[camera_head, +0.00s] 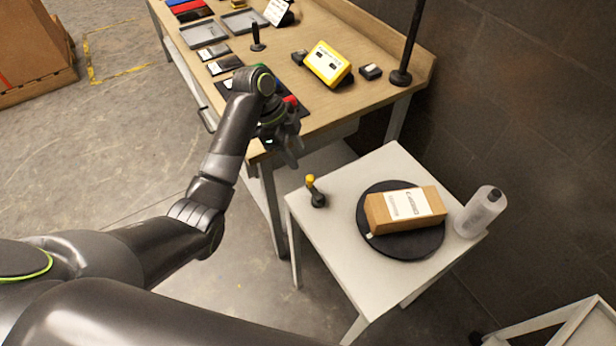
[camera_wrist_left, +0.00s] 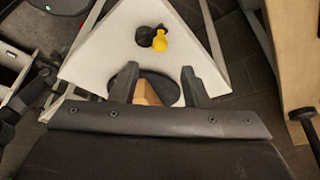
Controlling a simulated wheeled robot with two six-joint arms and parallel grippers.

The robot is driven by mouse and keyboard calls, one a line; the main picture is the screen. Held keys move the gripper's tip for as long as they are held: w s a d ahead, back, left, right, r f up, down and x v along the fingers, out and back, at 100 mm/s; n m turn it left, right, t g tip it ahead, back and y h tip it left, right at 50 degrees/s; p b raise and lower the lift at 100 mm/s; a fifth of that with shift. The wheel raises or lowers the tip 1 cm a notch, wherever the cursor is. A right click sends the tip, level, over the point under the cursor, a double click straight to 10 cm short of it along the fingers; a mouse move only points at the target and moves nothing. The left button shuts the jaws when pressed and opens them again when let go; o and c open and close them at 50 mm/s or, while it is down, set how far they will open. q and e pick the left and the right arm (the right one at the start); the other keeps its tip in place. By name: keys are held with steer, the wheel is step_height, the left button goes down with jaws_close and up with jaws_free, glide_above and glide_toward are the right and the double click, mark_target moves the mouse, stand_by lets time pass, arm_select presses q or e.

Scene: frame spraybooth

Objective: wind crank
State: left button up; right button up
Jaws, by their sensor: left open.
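The crank (camera_head: 315,190) has a dark base and a yellow knob and stands at the left corner of the small white table (camera_head: 335,253). The crank also shows in the left wrist view (camera_wrist_left: 155,39), near the top middle. My left gripper (camera_head: 291,150) is above and to the left of the crank in the head view, apart from it. In the left wrist view its two fingers (camera_wrist_left: 161,82) are spread with nothing held between them. A cardboard box (camera_head: 405,209) with a white label lies on a round black turntable (camera_head: 378,240) on the white table.
A clear bottle (camera_head: 481,211) stands at the table's right corner. The wooden workbench (camera_head: 335,112) behind holds a yellow device (camera_head: 327,64), trays and small dark items. A dark wall is at the right. Open floor is at the left.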

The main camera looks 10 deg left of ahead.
mark_target(310, 178)
arm_select(q)
steer(key=x, duration=0.8)
steer(key=shift+d+f+p, duration=0.25)
steer(key=shift+f+p, duration=0.1)
steer(key=shift+p, duration=0.05)
